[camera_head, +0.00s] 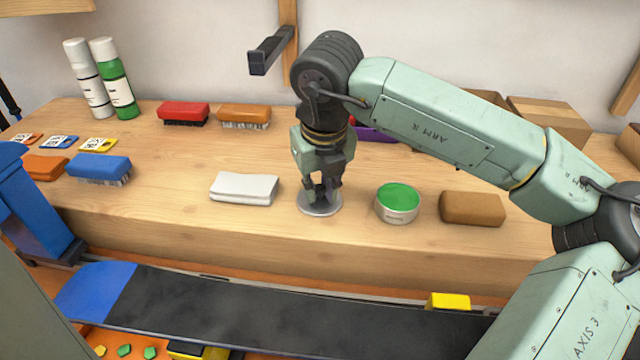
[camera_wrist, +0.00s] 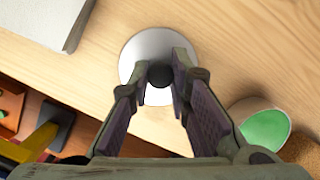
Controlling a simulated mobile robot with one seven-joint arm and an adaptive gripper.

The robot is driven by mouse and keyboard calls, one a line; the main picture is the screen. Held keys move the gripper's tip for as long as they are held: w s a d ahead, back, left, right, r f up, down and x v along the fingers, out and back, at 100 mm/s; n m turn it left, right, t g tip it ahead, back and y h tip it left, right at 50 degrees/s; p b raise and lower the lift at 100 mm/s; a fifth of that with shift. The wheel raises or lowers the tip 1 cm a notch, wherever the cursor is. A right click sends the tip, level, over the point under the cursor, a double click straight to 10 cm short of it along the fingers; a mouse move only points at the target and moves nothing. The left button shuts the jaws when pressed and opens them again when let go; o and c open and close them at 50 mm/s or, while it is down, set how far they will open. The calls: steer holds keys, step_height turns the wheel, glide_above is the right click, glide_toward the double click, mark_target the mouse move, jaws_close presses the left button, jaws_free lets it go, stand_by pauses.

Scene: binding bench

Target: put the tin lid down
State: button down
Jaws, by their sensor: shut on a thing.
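The tin lid (camera_head: 319,208) is a round, flat, silvery disc at the bench's front part. In the wrist view the lid (camera_wrist: 138,48) shows as a pale disc with a dark round knob (camera_wrist: 160,75) at its middle. My gripper (camera_head: 320,194) points straight down over it and is shut on the knob; in the wrist view its fingertips (camera_wrist: 162,84) stand on both sides of the knob. The lid is at or very near the bench top; I cannot tell if it touches. An open round tin (camera_head: 397,203) with green contents stands just right of the lid.
A folded white cloth (camera_head: 244,188) lies left of the lid, and a brown block (camera_head: 472,208) lies right of the tin. Several brushes (camera_head: 244,116) and two bottles (camera_head: 112,79) stand further back. A dark belt (camera_head: 250,305) runs below the bench's front edge.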

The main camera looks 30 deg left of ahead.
mark_target(323, 212)
steer(key=shift+f, duration=0.2)
steer(key=c, duration=1.5)
jaws_free()
steer(key=shift+r, duration=0.1)
steer(key=b+v, duration=0.1)
steer(key=v, duration=1.1)
steer(key=shift+r+b, duration=0.1)
steer(key=shift+b, duration=0.3)
